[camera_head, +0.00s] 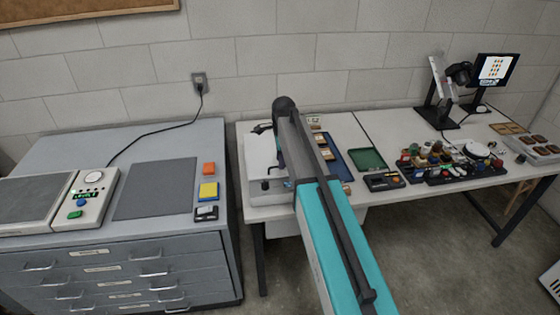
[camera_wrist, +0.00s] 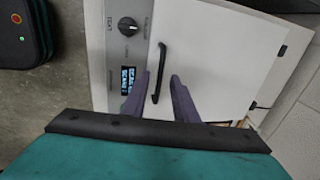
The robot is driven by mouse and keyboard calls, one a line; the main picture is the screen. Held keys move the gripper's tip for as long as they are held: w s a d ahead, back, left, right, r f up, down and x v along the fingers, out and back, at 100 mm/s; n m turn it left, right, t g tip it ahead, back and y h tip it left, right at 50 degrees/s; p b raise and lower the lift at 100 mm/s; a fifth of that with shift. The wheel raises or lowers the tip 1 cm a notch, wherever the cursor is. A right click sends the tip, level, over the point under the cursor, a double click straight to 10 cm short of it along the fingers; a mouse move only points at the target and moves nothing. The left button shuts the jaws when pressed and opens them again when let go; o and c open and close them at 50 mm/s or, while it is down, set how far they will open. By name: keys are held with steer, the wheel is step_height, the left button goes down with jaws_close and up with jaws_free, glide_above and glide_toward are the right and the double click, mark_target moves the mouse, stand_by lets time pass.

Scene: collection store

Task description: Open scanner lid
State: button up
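The scanner is a pale box whose white lid (camera_wrist: 215,50) fills much of the wrist view and looks shut. A black bar handle (camera_wrist: 161,58) stands on the lid near the grey panel, which has a knob (camera_wrist: 127,26) and a lit display (camera_wrist: 128,79). My gripper (camera_wrist: 160,75) is open, its two purple fingers either side of the handle in the picture. I cannot tell how far above the handle they are. In the head view the scanner (camera_head: 258,160) sits at the table's left end, partly hidden behind my arm.
Right of the scanner are a blue tray (camera_head: 338,160), a green tray (camera_head: 368,158) and a crowded black rack (camera_head: 450,172). A monitor (camera_head: 494,70) stands at the back right. A grey drawer cabinet (camera_head: 120,255) stands to the left. The wall is close behind.

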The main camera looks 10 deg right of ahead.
steer(key=shift+w+f, duration=0.15)
steer(key=shift+f, duration=0.7)
jaws_close()
stand_by(1.0)
